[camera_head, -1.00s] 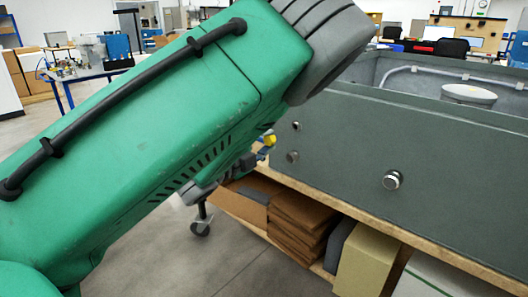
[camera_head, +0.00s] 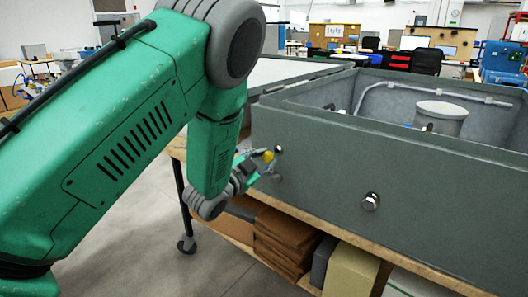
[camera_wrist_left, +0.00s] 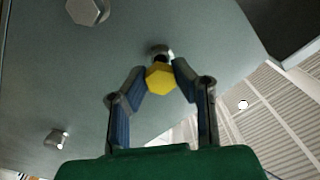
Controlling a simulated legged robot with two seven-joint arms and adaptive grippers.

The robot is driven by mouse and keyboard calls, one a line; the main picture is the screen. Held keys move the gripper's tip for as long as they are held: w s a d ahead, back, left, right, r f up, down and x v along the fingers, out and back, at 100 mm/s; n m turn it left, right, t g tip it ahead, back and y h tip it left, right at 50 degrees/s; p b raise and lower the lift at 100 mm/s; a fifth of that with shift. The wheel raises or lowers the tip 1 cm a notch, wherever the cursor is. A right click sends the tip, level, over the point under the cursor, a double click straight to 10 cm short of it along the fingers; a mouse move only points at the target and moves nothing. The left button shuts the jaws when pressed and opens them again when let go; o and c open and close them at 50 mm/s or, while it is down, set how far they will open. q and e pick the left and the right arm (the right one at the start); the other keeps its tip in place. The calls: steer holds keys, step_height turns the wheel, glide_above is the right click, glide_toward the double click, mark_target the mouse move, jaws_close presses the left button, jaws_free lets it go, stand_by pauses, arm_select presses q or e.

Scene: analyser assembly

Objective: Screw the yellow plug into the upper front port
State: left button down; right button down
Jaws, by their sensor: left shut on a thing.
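My left gripper (camera_head: 264,160) is shut on the yellow plug (camera_head: 268,156), in front of the grey case's front wall. In the left wrist view, the two fingers (camera_wrist_left: 160,82) hold the yellow hexagonal plug (camera_wrist_left: 160,78) from both sides. The upper front port (camera_head: 278,149) shows just beyond the plug in the head view. In the wrist view the port's metal ring (camera_wrist_left: 158,50) shows directly behind the plug, partly covered by it. Whether plug and port touch, I cannot tell. My right gripper is not in view.
The grey case (camera_head: 330,160) stands on a wooden-topped bench. A silver hexagonal fitting (camera_head: 370,201) sticks out of its front wall. A lower fitting (camera_head: 276,177) sits below the upper port. Inside the open case is a grey cylinder (camera_head: 441,117). Cardboard (camera_head: 285,238) lies underneath.

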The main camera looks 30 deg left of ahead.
arm_select(q)
steer(key=n, duration=0.2)
steer(key=n+p, duration=0.1)
steer(key=n, duration=0.1)
steer(key=n+p, duration=0.1)
steer(key=n, duration=0.2)
steer(key=shift+w+a+r, duration=0.1)
steer(key=shift+w+r, duration=0.05)
steer(key=shift+w, duration=0.1)
steer(key=n+p, duration=0.1)
steer(key=n, duration=0.2)
steer(key=shift+w, duration=0.1)
steer(key=n, duration=0.3)
steer(key=shift+w+d+f, duration=0.1)
steer(key=shift+d+f, duration=0.1)
steer(key=shift+w+r, duration=0.1)
steer(key=shift+r, duration=0.1)
steer(key=shift+w+d, duration=0.15)
steer(key=shift+w, duration=0.55)
stand_by(0.8)
